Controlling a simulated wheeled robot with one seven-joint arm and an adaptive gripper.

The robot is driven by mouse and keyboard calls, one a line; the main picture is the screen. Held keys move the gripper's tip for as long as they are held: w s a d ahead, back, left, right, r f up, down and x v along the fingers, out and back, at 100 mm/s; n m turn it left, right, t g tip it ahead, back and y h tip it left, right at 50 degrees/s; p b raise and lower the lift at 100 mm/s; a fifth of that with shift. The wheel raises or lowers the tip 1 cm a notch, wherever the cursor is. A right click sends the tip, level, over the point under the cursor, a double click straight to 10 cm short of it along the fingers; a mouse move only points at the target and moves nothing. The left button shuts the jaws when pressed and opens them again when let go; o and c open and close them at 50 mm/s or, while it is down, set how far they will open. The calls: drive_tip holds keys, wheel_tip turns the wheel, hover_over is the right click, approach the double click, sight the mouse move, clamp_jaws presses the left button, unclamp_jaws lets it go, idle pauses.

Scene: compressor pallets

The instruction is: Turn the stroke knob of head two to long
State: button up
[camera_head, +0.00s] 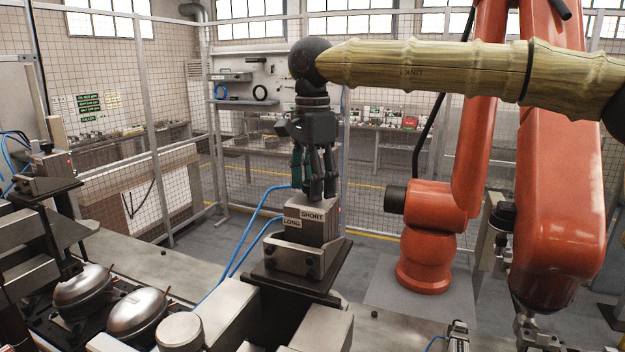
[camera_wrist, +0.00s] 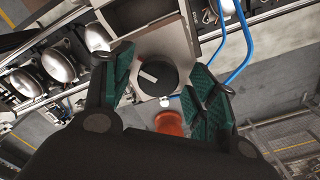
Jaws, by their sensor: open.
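The labelled block (camera_head: 318,230) stands on a dark bracket in the middle of the head view. It carries a SHORT label (camera_head: 311,215) and a LONG label (camera_head: 292,223). My gripper (camera_head: 314,190) points down just above this block, its fingers apart. In the wrist view the stroke knob (camera_wrist: 158,76) is a round black knob with a white pointer mark toward the left. It sits between the open green-padded fingers, which look apart from it. The knob is hidden behind the fingers in the head view. I cannot read the head number.
Silver compressors (camera_head: 84,289) sit at the lower left, and they show in the wrist view (camera_wrist: 97,37). Blue hoses (camera_head: 245,246) run left of the block. An orange robot arm (camera_head: 430,230) stands at the right.

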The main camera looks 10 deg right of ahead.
drive_tip(key=shift+s+r, duration=0.15)
drive_tip(key=shift+s, duration=0.1)
drive_tip(key=c, duration=0.4)
drive_tip(key=shift+w, duration=0.1)
drive_tip(key=c, duration=0.6)
drive_tip(key=shift+c, duration=0.2)
